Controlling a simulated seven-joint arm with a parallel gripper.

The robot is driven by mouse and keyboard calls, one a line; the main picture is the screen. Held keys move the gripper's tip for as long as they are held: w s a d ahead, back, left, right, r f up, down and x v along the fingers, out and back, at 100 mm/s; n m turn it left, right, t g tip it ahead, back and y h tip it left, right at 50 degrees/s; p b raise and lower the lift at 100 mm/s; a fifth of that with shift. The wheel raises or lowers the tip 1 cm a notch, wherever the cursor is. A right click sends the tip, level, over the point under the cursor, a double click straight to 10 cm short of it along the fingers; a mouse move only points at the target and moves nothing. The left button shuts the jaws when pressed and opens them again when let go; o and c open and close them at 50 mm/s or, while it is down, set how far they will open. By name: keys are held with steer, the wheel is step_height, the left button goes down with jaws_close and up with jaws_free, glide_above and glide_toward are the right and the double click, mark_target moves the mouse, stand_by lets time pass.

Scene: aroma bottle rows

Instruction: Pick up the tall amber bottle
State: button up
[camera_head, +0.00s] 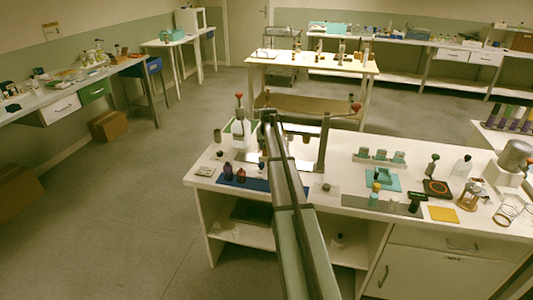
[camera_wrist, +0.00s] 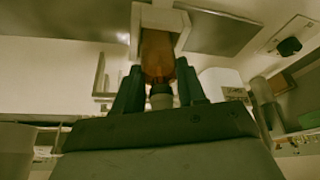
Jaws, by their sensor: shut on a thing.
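The amber bottle (camera_wrist: 158,55) shows in the wrist view between the two fingers of my gripper (camera_wrist: 160,88). The fingers are shut on it near its dark cap and pale neck. Its far end lies within a white square-sided frame or holder (camera_wrist: 180,22); I cannot tell whether it touches that. In the head view my arm reaches across the bench and hides the bottle.
The white bench (camera_head: 330,180) carries a blue mat (camera_head: 258,185) with small dark bottles (camera_head: 227,172) at the left. A teal tray (camera_head: 390,184), a yellow pad (camera_head: 443,214) and glassware (camera_head: 507,212) stand to the right. A post (camera_head: 323,140) rises close right of my arm.

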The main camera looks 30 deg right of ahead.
step_height(320, 180, up, 16)
steer(key=o, duration=0.6)
steer(key=c, duration=0.6)
step_height(320, 180, up, 6)
steer(key=shift+r, duration=0.2)
jaws_close()
step_height(320, 180, down, 6)
steer(key=shift+f, duration=0.25)
stand_by(0.9)
